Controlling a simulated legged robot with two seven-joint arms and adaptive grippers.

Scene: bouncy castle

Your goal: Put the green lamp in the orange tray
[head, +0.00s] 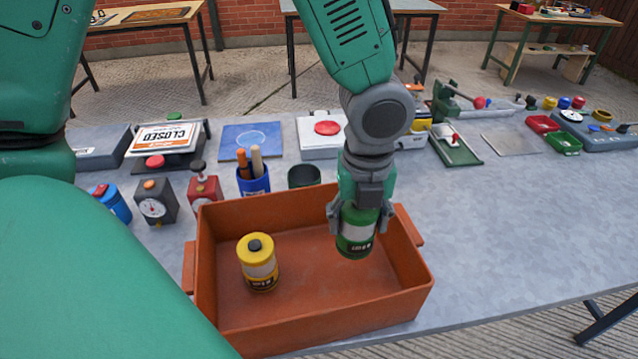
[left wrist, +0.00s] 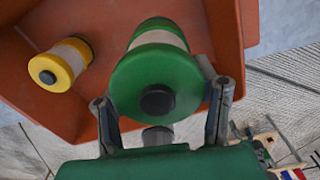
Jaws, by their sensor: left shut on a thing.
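The green lamp (head: 355,240) is a short green cylinder with a pale band. My left gripper (head: 360,212) is shut on it, with a finger on either side. In the left wrist view the green lamp (left wrist: 155,80) sits between the two fingers (left wrist: 165,108). The orange tray (head: 318,325) stands on the grey table, and the lamp is over its right part, inside the rim outline in the head view. Whether the lamp touches the tray floor I cannot tell. A yellow lamp (head: 259,263) stands upright in the tray's left part. My right gripper is not in view.
Behind the tray are a blue cup with sticks (head: 253,180), a dark green cup (head: 304,177), a red device (head: 204,190) and a dark gauge box (head: 155,202). A white box with a red button (head: 322,135) stands further back. The table (head: 500,230) right of the tray is clear.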

